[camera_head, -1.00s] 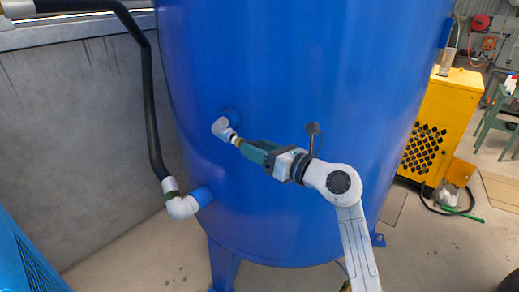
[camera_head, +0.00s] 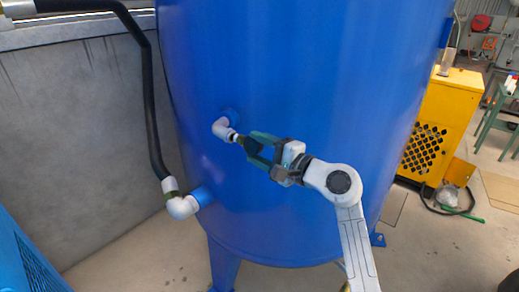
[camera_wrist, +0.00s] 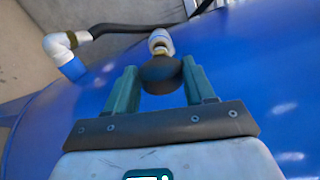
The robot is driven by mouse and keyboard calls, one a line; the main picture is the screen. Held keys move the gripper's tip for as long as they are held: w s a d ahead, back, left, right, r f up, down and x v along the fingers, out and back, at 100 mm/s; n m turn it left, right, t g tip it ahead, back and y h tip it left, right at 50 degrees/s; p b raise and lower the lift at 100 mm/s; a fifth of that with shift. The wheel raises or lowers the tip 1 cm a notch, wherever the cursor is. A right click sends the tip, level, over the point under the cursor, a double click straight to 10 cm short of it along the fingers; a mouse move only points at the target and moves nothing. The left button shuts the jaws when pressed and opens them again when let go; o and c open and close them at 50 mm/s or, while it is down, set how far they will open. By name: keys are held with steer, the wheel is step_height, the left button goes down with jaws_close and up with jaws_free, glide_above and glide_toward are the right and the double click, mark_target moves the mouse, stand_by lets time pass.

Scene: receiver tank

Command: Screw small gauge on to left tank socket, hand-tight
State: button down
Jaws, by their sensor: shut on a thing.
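The small gauge (camera_head: 252,147) is a dark round body with a brass-coloured stem. It lies between the green fingers of my gripper (camera_head: 255,146), which is shut on it. The wrist view shows the gauge (camera_wrist: 161,77) from its dark back, between the two fingertips (camera_wrist: 160,68); its dial face is hidden. The stem meets the open end of the white elbow of the left tank socket (camera_head: 224,130) on the blue tank (camera_head: 300,70). The elbow also shows in the wrist view (camera_wrist: 160,40). How deep the thread sits cannot be told.
A lower white elbow (camera_head: 182,206) with a black hose (camera_head: 152,110) is at the left of the tank. A grey wall (camera_head: 80,150) stands behind it. A yellow machine (camera_head: 440,120) is at the right, clear of my arm.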

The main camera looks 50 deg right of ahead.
steer(key=n, duration=0.2)
steer(key=shift+n, duration=0.3)
steer(key=shift+a, duration=0.35)
steer(key=shift+w+b, duration=0.3)
steer(key=shift+b, duration=0.15)
stand_by(0.6)
